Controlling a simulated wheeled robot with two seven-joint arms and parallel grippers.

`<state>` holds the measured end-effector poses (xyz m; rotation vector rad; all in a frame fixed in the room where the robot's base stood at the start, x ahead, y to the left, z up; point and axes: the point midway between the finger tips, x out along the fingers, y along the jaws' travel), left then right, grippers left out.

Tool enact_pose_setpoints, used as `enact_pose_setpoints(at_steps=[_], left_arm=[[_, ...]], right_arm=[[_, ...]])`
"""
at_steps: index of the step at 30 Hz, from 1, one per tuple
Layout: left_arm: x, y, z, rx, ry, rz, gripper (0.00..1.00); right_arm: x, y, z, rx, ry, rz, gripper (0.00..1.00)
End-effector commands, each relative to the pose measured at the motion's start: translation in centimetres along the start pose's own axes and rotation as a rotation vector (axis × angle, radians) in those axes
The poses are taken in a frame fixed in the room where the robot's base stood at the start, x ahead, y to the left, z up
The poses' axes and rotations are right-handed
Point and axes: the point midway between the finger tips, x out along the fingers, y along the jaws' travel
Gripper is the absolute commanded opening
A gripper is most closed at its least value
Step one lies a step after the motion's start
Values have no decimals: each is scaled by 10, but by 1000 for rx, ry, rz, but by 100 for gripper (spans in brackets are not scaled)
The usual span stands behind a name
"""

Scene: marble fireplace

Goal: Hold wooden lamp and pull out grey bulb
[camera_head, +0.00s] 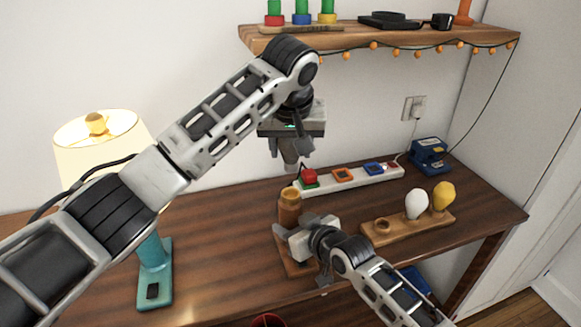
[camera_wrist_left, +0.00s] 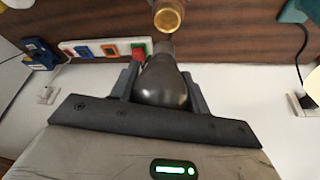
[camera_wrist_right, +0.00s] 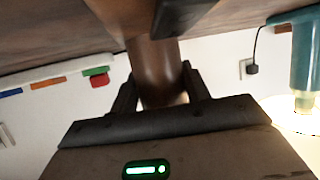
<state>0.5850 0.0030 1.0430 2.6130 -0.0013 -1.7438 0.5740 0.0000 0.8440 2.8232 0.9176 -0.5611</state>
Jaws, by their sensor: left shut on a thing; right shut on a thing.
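The wooden lamp (camera_head: 290,207) stands on the desk with its brown base (camera_head: 294,266) below and its gold-brown socket on top. My right gripper (camera_head: 286,234) is shut on its stem, which shows between the fingers in the right wrist view (camera_wrist_right: 157,72). My left gripper (camera_head: 290,157) is above the lamp, shut on the grey bulb (camera_wrist_left: 163,82). The bulb's narrow end points toward the socket (camera_wrist_left: 168,15) in the left wrist view. The bulb appears clear of the socket, with a small gap in the head view. My left gripper partly hides the bulb there.
A power strip (camera_head: 352,179) with coloured switches lies behind the lamp. A wooden holder (camera_head: 408,229) with a white bulb (camera_head: 416,203) and a yellow bulb (camera_head: 443,195) stands at right. A lit teal lamp (camera_head: 153,270) stands at left. A shelf (camera_head: 380,39) hangs above.

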Motion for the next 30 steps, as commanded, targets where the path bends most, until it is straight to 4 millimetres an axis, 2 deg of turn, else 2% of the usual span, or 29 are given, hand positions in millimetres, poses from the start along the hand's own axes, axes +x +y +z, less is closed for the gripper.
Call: enact_pose_setpoints(at_steps=[5, 14, 15, 17, 26, 30], left_arm=[[-18, 0, -8, 0, -1, 0, 24], [-21, 0, -9, 0, -1, 0, 24], [-21, 0, -9, 0, -1, 0, 24], [-21, 0, -9, 0, -1, 0, 24], [-21, 0, -9, 0, -1, -1, 24], [-20, 0, -9, 0, -1, -1, 24]], right_arm=[[0, 1, 1, 0, -3, 1, 7], [0, 1, 1, 0, -3, 2, 7], [0, 1, 1, 0, -3, 2, 58], [0, 1, 1, 0, -2, 2, 72], [-1, 0, 1, 0, -1, 1, 72], [-12, 0, 1, 0, -2, 0, 72]])
